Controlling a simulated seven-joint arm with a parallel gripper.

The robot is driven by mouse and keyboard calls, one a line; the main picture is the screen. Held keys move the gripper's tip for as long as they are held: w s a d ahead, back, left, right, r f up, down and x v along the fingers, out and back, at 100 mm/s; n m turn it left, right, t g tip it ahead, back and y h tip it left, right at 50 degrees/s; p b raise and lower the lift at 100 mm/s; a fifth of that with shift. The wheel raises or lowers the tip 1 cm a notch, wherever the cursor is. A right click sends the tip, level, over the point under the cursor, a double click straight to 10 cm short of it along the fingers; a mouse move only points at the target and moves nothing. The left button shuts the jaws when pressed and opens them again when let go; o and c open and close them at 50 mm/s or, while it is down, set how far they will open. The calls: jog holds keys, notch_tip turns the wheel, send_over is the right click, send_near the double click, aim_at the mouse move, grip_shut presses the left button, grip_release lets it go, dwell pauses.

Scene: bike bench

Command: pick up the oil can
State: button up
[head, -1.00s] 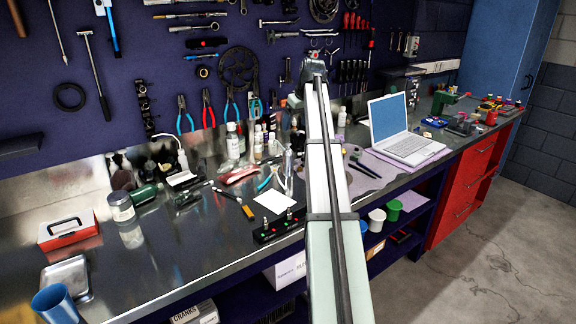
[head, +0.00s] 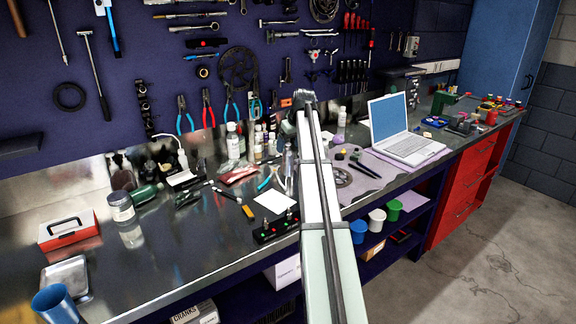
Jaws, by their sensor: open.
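A slim, silvery upright object that looks like the oil can (head: 288,180) stands on the bench in the head view, just left of my arm. My arm hides part of it. My gripper (head: 287,150) is small and dark in the picture, pointing down beyond the arm, close to the top of the can. It is open. The arm and the small size hide the fingertips, so I cannot tell whether they touch the can.
Several bottles (head: 233,141) stand behind and to the left. Blue-handled pliers (head: 267,179), a white card (head: 275,201) and a black block with knobs (head: 276,227) lie in front. A laptop (head: 394,131) is on the right.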

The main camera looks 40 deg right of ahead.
aim_at(284, 157)
jog(key=shift+x, duration=1.45)
jog(key=shift+c, duration=0.3)
grip_shut()
